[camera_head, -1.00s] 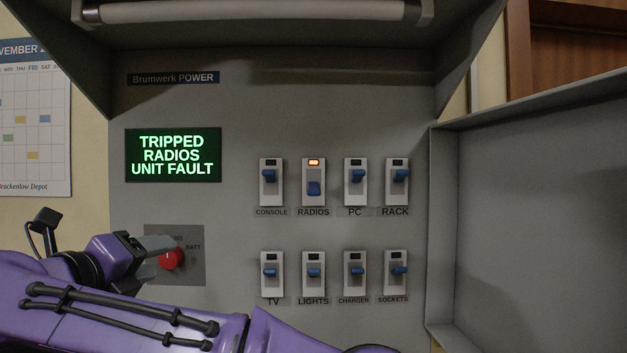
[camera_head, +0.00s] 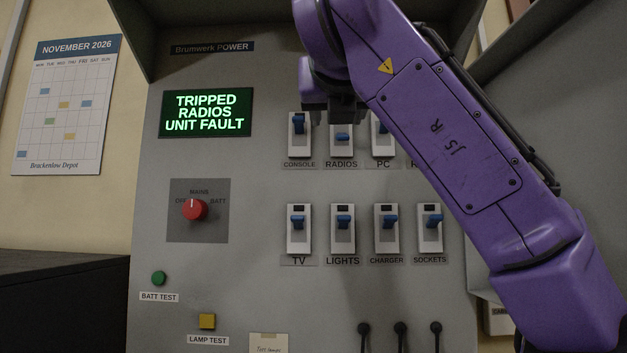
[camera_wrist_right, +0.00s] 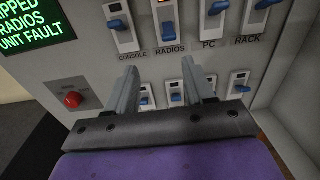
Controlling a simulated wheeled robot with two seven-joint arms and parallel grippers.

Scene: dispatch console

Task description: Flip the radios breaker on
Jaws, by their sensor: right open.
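The radios breaker (camera_head: 342,138) is a white switch with a blue lever low in its housing, unlike the raised console breaker lever (camera_head: 298,124). Its top is hidden behind my right gripper in the head view. In the right wrist view the radios breaker (camera_wrist_right: 168,20) shows its blue lever above and beyond my fingers, with an orange glow at the top edge. My right gripper (camera_wrist_right: 160,64) is open and empty, its two grey fingers apart below the breaker's label in that view. The green-lit display (camera_head: 206,112) reads TRIPPED RADIOS UNIT FAULT. My left gripper is not in view.
The PC breaker (camera_head: 382,140) is partly covered by my right arm. A lower row holds the TV (camera_head: 298,228), lights (camera_head: 342,230), charger and sockets breakers. A red knob (camera_head: 194,209), a green button (camera_head: 159,278) and a yellow button (camera_head: 207,321) lie left and below.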

